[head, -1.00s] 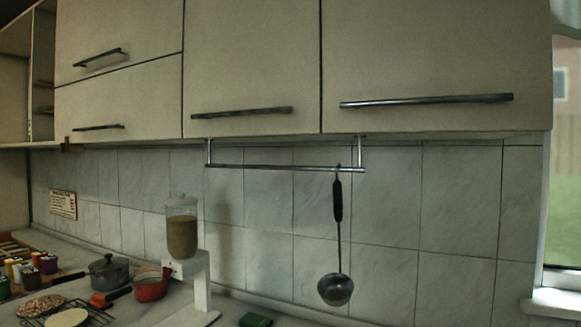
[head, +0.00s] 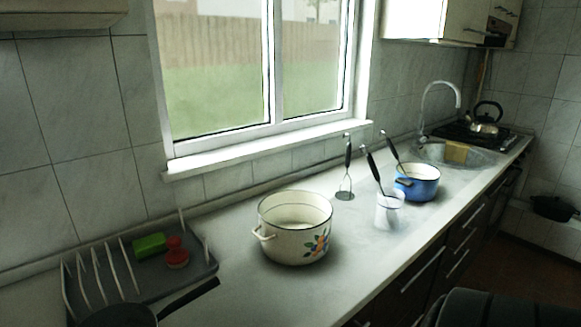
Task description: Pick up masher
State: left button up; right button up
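A masher-like tool (head: 345,183) with a black handle and a pale head shows upright near the back of the counter, below the right end of the window. I cannot tell whether it stands or hangs. Another black-handled tool (head: 372,161) leans out of a whitish cup (head: 389,212) just to its right; its lower end is in the cup. A third dark-handled tool (head: 390,148) leans out of a blue pot (head: 418,188), its head hidden. Neither of my grippers is in view.
A cream enamel pot (head: 292,243) with painted flowers stands mid-counter. A dish rack (head: 198,272) at left holds a green sponge (head: 149,245) and a red brush (head: 176,253); a dark pan (head: 120,316) is in front. A sink with tap (head: 441,88), stove and kettle (head: 486,120) lie beyond.

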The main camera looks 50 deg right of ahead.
aim_at(347, 196)
jog(key=z, duration=2.05)
jog(key=i+l, duration=0.5)
jog(key=l, duration=0.15)
